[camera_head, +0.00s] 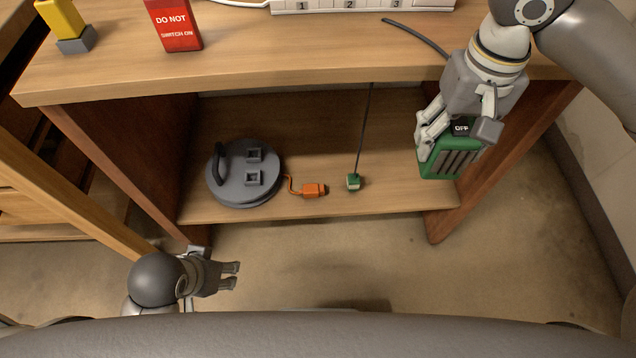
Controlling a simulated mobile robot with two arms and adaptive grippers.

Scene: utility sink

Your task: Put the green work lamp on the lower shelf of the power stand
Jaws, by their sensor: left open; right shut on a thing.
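The green work lamp (447,163) has a dark slatted face and a black part marked OFF on top. My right gripper (432,128) is shut on it, at the right end of the lower shelf (320,203) of the wooden power stand (290,62). I cannot tell whether the lamp touches the shelf. A dark cord (365,130) hangs down from the stand's top to a small green plug (353,182) on the lower shelf. My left gripper (235,275) is open and empty, low in front of the stand's left side.
A grey cable reel (240,190) with an orange plug (314,190) occupies the left of the lower shelf. On top are a white numbered power strip (350,5), a red DO NOT SWITCH ON block (174,25) and a yellow-grey object (62,22).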

